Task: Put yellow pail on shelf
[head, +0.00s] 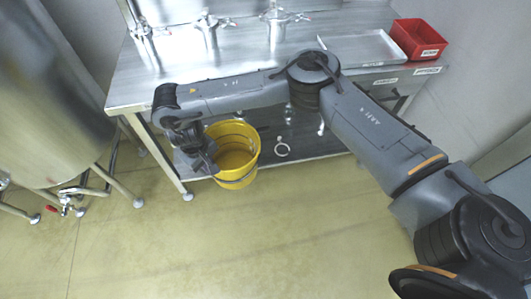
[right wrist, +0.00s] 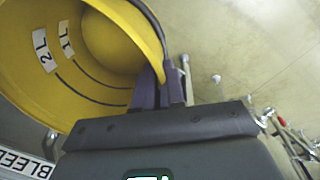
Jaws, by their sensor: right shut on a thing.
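The yellow pail (head: 240,172) is in front of the left part of the table's lower shelf (head: 312,147) in the head view. It is about upright and overlaps the shelf's front edge; I cannot tell whether it touches the shelf. My right gripper (head: 207,160) is at the pail's left side. In the right wrist view my right gripper (right wrist: 158,92) is shut on the rim of the pail (right wrist: 100,50). The pail's inside shows 1L and 2L marks and looks empty. My left gripper is not in view.
The steel table (head: 240,62) carries several taps, a metal tray (head: 362,48) and a red bin (head: 418,40). A white ring (head: 282,149) and small items are on the lower shelf. A large steel tank (head: 50,90) stands at left. The front floor is clear.

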